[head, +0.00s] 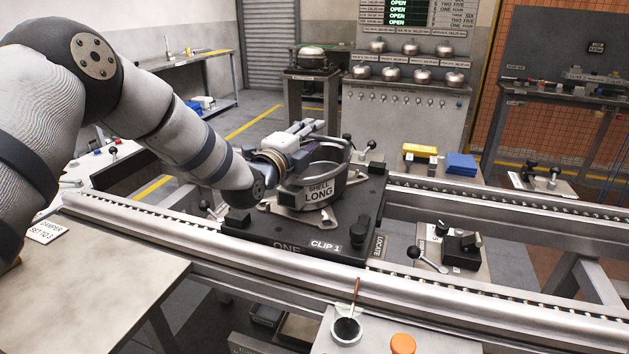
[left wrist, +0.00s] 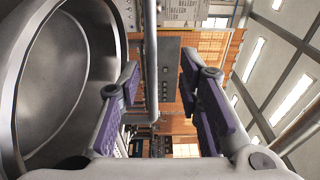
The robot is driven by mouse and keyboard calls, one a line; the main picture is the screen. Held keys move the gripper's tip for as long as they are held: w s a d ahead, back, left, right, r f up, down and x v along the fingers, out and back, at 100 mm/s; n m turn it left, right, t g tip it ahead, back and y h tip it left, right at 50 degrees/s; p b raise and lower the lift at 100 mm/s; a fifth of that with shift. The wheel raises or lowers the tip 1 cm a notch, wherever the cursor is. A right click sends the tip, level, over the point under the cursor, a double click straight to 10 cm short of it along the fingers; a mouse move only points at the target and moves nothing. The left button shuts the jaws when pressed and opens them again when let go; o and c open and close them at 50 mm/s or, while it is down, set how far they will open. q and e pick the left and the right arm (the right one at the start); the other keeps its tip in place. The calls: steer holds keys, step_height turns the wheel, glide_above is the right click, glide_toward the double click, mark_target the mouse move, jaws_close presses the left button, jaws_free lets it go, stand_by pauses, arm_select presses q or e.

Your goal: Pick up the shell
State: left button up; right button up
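The shell (head: 318,192) is a grey metal bowl-like housing labelled "SHELL LONG". It sits upright on the dark pallet (head: 264,240) marked "ONE" and "CLIP 1". My left gripper (head: 312,135) is at the shell's far left side, near its rim, and partly overlaps it in the head view. In the left wrist view the shell's round opening (left wrist: 60,85) fills the left side. The left gripper (left wrist: 163,95) is open there, its purple pads apart with no shell wall visible between them. Whether a finger touches the shell cannot be told. My right gripper is not in view.
The pallet rests on a roller conveyor (head: 470,296) with metal rails. Black-knobbed clamps (head: 371,145) stand around the pallet. A lever fixture (head: 462,250) is at right. A cup with a brush (head: 347,328) and an orange cap (head: 403,343) are in front.

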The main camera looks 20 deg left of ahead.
arm_select(q)
steer(key=shift+w+d+f, duration=0.15)
steer(key=shift+w+f, duration=0.7)
steer(key=shift+w, duration=0.1)
steer(key=shift+w+d+r+b, duration=0.1)
steer(key=shift+w+b, duration=0.2)
steer(key=shift+w, duration=0.1)
steer(key=shift+r, duration=0.3)
jaws_close()
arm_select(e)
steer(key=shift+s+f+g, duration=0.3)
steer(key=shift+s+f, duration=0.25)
